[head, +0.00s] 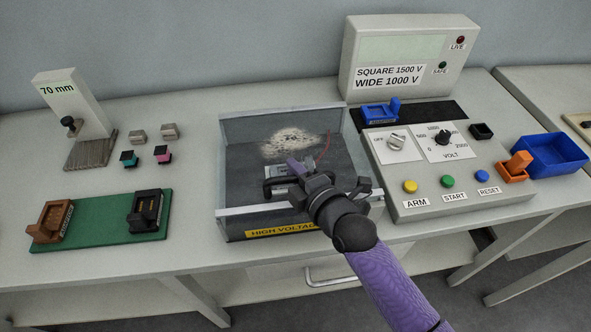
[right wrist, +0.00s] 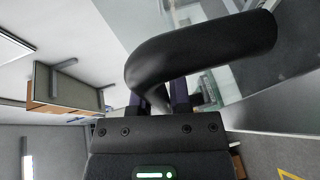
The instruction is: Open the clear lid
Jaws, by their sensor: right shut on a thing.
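The high-voltage box (head: 235,228) stands mid-table with a yellow label on its front. Its clear lid (head: 240,205) appears to lie down over the box; I cannot tell if it is slightly raised. A black bar handle (head: 272,188) sits at the lid's front edge. My right gripper (head: 302,186) is shut on this handle, reaching in from the front right. In the right wrist view the curved handle (right wrist: 205,45) passes between the fingers and partly hides them. My left gripper is in no view.
The control panel (head: 440,205) with knobs and buttons is right of the box, with a blue bin (head: 545,155) beyond. A green board (head: 105,222) with two connectors lies left. A voltage display (head: 410,60) stands behind.

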